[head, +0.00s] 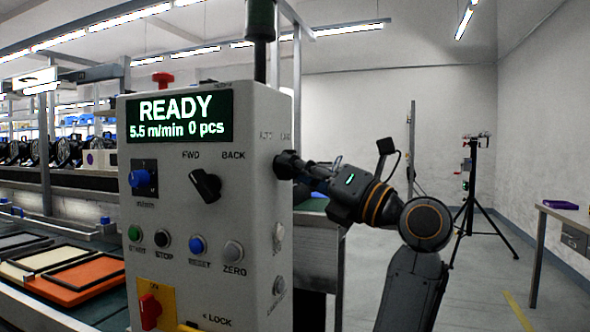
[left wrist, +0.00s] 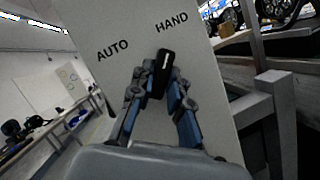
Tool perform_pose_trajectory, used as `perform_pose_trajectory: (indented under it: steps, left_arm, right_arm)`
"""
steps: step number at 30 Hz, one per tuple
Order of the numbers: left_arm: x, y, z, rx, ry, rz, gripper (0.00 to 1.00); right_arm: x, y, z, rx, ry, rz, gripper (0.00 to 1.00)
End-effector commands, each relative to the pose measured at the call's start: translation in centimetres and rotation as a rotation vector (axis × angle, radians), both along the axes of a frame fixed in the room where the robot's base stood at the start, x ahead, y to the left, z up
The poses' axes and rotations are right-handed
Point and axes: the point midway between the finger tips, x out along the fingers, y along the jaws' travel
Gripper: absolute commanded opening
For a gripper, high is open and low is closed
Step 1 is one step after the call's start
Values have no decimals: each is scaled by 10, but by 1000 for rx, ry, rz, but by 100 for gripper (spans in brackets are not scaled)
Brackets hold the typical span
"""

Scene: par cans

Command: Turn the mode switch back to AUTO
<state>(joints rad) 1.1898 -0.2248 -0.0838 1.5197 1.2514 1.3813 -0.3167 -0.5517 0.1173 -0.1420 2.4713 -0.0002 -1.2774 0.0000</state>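The mode switch is a black knob (left wrist: 162,72) between the printed words AUTO and HAND in the left wrist view. Its white line leans toward HAND. In the head view it is on the right side face of the grey control box (head: 262,215), hidden behind my left gripper (head: 290,165). In the left wrist view the fingers of my left gripper (left wrist: 161,88) are on both sides of the knob, their blue pads close against it, and appear shut on it. My right gripper is not in view.
The box front has a READY display (head: 181,118), a black FWD/BACK knob (head: 206,186), a blue dial (head: 141,178) and several push buttons. A red switch on a yellow plate (head: 163,298) is below. A tripod (head: 470,190) and a table (head: 563,219) stand at right.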

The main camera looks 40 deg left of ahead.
Motion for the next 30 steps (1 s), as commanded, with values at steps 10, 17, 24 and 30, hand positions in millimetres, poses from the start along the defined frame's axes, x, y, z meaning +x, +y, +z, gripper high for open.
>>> perform_pose_trajectory:
  steps: [10,17,24,30]
  left_arm:
    - [1,0,-1,8,-34,0,0]
    - [2,1,-1,35,-154,1,0]
    - [3,1,-1,87,-359,2,0]
    - [5,2,-1,133,-544,3,0]
  right_arm:
    - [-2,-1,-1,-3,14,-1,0]
    - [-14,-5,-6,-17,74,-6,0]
    - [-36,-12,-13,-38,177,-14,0]
    - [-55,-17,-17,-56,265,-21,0]
